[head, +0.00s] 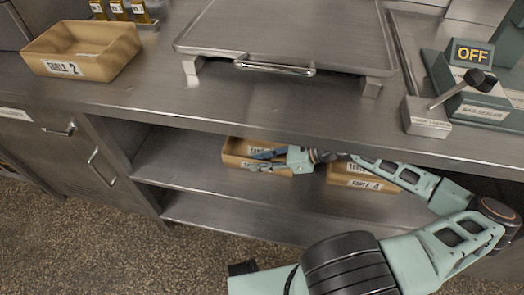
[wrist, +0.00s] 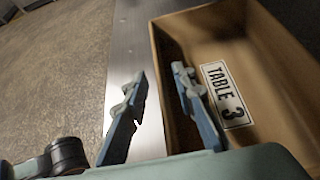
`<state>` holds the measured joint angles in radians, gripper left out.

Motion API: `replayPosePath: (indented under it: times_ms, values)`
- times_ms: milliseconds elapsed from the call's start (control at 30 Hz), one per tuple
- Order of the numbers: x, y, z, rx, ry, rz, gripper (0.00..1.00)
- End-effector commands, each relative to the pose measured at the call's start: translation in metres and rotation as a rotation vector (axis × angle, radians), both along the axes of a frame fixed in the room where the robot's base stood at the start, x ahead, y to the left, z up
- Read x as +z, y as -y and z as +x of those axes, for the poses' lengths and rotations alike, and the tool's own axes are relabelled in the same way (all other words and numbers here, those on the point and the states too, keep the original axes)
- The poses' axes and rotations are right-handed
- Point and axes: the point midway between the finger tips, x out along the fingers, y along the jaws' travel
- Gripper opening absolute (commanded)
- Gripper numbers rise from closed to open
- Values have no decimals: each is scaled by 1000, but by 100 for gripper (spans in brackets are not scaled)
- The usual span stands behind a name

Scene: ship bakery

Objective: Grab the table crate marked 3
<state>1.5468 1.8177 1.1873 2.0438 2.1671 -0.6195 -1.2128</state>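The light-brown crate marked TABLE 3 (wrist: 275,60) fills the right of the wrist view, and its label reads clearly on an inner surface. In the head view this crate (head: 232,154) sits on the shelf under the counter, partly covered by my gripper. My gripper (head: 266,160) is open at the crate's front. In the wrist view my gripper (wrist: 160,105) has one finger outside the crate over the shelf and the other within the crate's outline. The crate's near wall appears to lie between them. Contact cannot be told.
A crate marked 4 (head: 365,184) stands to the right on the same shelf, partly behind my arm. The counter (head: 150,95) overhangs the shelf. On it are a crate marked 2 (head: 105,68), a metal plate (head: 290,35) and a bag sealer (head: 475,105).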

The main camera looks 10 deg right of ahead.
Motion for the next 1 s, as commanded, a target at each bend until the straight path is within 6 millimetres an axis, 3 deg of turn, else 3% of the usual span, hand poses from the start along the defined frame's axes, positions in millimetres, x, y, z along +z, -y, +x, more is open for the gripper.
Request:
replayPosePath:
  times_ms: [333,567,1000]
  values:
    - [-5,-7,3,-1,0,0,25]
    - [-4,-7,3,-1,0,0,0]
    - [-4,-7,4,-1,2,0,0]
